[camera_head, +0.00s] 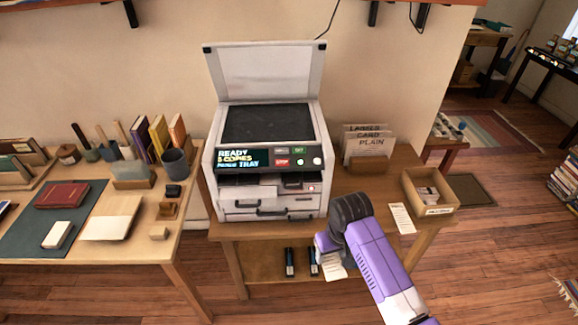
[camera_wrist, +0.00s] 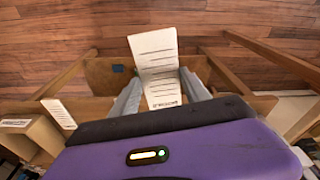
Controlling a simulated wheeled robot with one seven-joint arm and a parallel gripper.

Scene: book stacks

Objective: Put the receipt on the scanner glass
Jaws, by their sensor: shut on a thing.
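The scanner (camera_head: 267,165) stands on the wooden table with its lid (camera_head: 270,72) raised. Its dark glass (camera_head: 267,123) is bare. My gripper (camera_wrist: 161,82) is shut on a white receipt (camera_wrist: 154,50) with printed lines, which sticks out beyond the fingers. In the head view the receipt (camera_head: 333,268) hangs below my purple wrist, in front of the table's front edge and right of the scanner, lower than the glass.
A cardboard box (camera_head: 431,192) and a card holder (camera_head: 367,158) stand right of the scanner. Dark bottles (camera_head: 289,262) are on the lower shelf. A desk with books and a mat (camera_head: 90,235) is at the left. The open lid stands behind the glass.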

